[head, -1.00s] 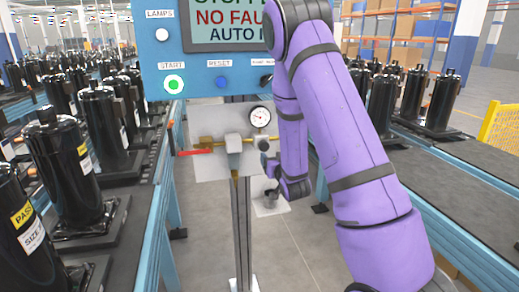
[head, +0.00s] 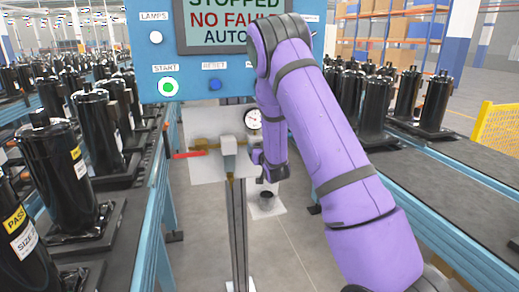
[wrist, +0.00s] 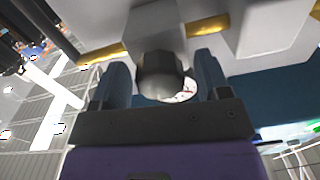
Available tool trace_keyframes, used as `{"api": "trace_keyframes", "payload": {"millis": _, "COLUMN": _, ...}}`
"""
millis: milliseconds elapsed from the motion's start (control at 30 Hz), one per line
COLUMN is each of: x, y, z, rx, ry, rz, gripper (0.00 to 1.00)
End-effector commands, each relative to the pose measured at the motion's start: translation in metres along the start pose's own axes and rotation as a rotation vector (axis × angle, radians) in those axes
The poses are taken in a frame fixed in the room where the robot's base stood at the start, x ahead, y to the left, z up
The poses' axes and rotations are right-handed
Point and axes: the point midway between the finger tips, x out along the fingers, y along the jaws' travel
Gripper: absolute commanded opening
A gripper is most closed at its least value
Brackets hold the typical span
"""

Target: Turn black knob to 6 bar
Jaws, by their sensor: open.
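The black knob (wrist: 160,75) is dark and rounded. In the wrist view it sits between the two fingers of my gripper (wrist: 160,85), which is open with one finger on each side. A gap shows at the right finger; I cannot tell whether the left finger touches. In the head view my gripper (head: 258,160) is at the right side of the regulator block, and the knob cannot be made out there. The pressure gauge (head: 253,119) is above the gripper. Its dial also shows partly behind the knob in the wrist view (wrist: 187,90), too small to read.
A red lever (head: 187,155) is on the brass pipe left of the regulator. The blue control panel (head: 150,75) stands above, its screen reading "STOPPED, NO FAULT". Conveyors with black compressors (head: 62,180) run on both sides. A post (head: 237,230) stands below the plate.

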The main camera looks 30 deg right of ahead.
Motion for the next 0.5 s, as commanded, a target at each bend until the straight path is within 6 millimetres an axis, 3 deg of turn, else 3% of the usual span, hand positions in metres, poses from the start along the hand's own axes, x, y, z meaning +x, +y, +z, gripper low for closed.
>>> {"api": "trace_keyframes", "payload": {"millis": 167, "x": 0.0, "y": 0.0, "z": -0.0001, "rx": 0.0, "ry": 0.0, "rz": 0.0, "gripper": 0.69}}
{"api": "trace_keyframes", "payload": {"millis": 400, "x": -0.0001, "y": 0.0, "z": -0.0002, "rx": 0.0, "ry": 0.0, "rz": 0.0, "gripper": 0.2}}
{"api": "trace_keyframes", "payload": {"millis": 500, "x": -0.0001, "y": 0.0, "z": -0.0003, "rx": 0.001, "ry": 0.0, "rz": 0.0, "gripper": 0.2}}
